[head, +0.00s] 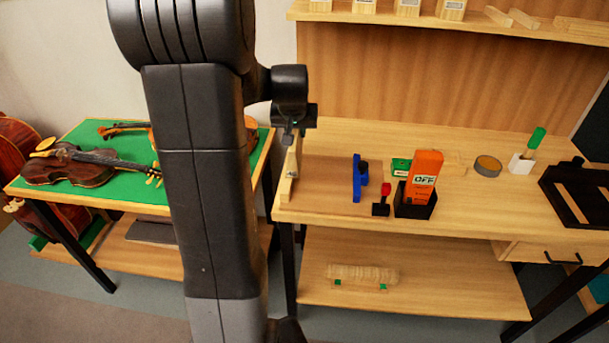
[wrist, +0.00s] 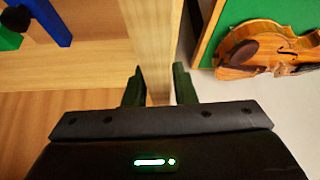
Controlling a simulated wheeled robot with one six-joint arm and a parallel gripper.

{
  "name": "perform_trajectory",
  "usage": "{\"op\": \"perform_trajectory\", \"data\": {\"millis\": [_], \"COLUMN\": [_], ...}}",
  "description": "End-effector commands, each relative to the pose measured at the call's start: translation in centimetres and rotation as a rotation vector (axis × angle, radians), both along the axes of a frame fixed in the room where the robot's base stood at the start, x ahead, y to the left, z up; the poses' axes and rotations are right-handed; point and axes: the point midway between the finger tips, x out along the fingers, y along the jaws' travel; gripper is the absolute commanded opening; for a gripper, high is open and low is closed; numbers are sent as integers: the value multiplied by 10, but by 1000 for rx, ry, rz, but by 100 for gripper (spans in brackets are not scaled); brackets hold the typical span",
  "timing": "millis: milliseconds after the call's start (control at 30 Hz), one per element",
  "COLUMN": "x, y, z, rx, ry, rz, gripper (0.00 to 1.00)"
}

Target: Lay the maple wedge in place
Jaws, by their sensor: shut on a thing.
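The maple wedge (head: 290,172) is a long pale wooden piece. My gripper (head: 291,134) is shut on it at the left end of the workbench, and in the head view it hangs lengthwise below the jaws. In the wrist view the wedge (wrist: 154,38) runs up from between the two dark fingers of my gripper (wrist: 158,90), broader towards the top. It appears beside the bench's left edge; whether it touches the bench I cannot tell. Part of my arm hides what lies left of it.
The workbench (head: 330,205) carries a blue tool (head: 357,180), a red-topped tool (head: 382,200), an orange box (head: 424,172) in a black holder, and a tape roll (head: 487,166). A shelf (head: 470,20) overhangs the back. Violins (head: 75,168) lie on a green-topped table to the left.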

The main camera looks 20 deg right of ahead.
Motion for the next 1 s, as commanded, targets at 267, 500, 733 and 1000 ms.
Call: {"op": "perform_trajectory", "data": {"millis": [267,500,733,1000], "x": [-16,-15,-15,-15], "y": [-23,-23,-23,-23], "z": [-15,-50,-79,-90], "rx": [-1,-3,-2,-4], "ry": [3,0,1,-4], "rz": [-74,-70,-70,-70], "gripper": [0,0,0,0]}}
